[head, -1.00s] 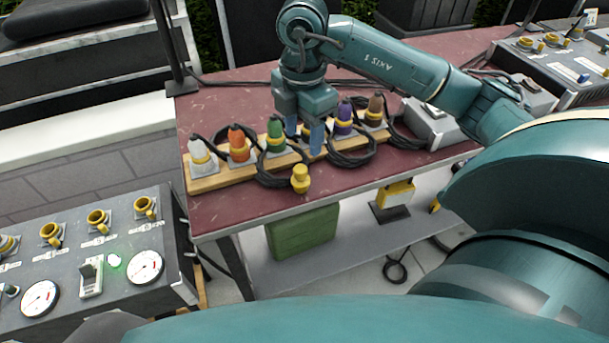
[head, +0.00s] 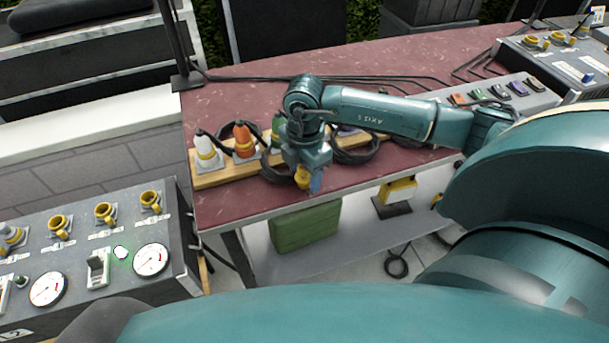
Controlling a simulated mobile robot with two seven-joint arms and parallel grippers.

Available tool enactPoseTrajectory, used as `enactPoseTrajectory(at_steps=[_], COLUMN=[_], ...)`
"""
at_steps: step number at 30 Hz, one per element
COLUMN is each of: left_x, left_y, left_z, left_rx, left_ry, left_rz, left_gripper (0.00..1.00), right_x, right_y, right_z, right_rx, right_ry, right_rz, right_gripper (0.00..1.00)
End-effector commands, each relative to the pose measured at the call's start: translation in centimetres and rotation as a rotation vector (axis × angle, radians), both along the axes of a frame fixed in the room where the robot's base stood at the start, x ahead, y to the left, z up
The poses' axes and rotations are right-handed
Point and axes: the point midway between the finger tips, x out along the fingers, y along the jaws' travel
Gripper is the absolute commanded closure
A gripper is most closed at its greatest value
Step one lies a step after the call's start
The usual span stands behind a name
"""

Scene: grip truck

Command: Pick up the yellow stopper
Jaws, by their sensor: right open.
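The yellow stopper (head: 302,179) stands near the front edge of the dark red tabletop (head: 230,209). My right gripper (head: 308,183) is directly above and around it, pointing down. The jaws are open, with a blue fingertip just right of the stopper. The gripper body hides the stopper's top, and the far finger is hard to make out. I cannot tell whether the fingers touch it. My left gripper is not in view.
A wooden strip (head: 212,181) with several coloured plugs, including a white one (head: 207,151) and an orange one (head: 243,140), lies just behind. Black cables (head: 358,155) loop around it. A grey socket box (head: 535,98) is at right. A control panel (head: 125,280) stands front left.

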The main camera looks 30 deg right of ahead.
Motion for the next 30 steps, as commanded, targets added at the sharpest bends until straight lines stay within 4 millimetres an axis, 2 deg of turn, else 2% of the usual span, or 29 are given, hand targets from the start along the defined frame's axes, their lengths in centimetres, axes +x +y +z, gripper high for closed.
enactPoseTrajectory(at_steps=[8, 22, 30], left_x=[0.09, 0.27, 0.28], left_y=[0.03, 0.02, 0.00], left_z=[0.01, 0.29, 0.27], left_rx=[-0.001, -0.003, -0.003], left_ry=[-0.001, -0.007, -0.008], left_rz=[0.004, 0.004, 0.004], left_gripper=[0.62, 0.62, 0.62], right_x=[0.02, 0.03, 0.06], right_y=[0.03, 0.02, 0.01], right_z=[-0.31, -0.25, 0.18], right_rx=[0.001, 0.001, 0.001], right_ry=[-0.001, -0.001, -0.003], right_rz=[0.001, 0.001, 0.001], right_gripper=[0.49, 0.86, 0.86])
